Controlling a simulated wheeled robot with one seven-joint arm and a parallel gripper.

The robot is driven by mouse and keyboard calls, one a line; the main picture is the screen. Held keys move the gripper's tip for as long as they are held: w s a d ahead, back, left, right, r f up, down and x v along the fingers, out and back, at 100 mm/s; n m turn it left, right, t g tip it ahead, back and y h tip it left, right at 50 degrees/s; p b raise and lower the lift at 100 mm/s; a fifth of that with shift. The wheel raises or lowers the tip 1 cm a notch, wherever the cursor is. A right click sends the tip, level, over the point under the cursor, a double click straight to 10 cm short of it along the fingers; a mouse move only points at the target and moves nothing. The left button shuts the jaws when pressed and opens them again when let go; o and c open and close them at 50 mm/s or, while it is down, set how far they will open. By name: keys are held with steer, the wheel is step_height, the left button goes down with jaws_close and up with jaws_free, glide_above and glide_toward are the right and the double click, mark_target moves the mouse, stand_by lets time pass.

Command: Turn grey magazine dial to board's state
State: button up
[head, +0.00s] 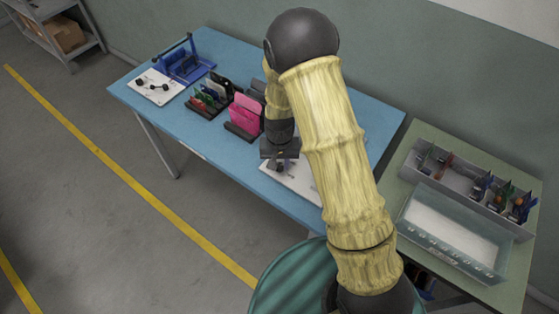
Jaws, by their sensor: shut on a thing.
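My gripper (283,164) points down at the front edge of the blue table, over a white plate (304,187) with small dark marks. It is shut on a small dark knob-like part at the plate; the fingers mostly hide it, and I cannot tell its setting. A dark grey upright holder (256,87) stands just behind, partly hidden by my arm. A pink magazine (245,112) stands left of the gripper. Another dark rack (210,100) holds several red, green and dark boards. No dial markings are readable.
A white plate with black knobs (155,87) and a blue frame (186,65) are at the table's far left. On the right, a green table (398,190) bears a grey divided bin (455,178) and a clear tray (410,215). My arm hides the blue table's middle right.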

mark_target(279, 165)
steer(key=m+p, duration=0.2)
steer(key=m, duration=0.3)
steer(key=shift+r+m, duration=0.15)
steer(key=shift+m, duration=0.15)
steer(key=shift+w+m+p, duration=0.1)
steer(key=shift+m+p, duration=0.8)
steer(key=shift+m, duration=1.2)
steer(key=o, duration=1)
step_height(279, 165, up, 17)
steer(key=shift+r, duration=0.1)
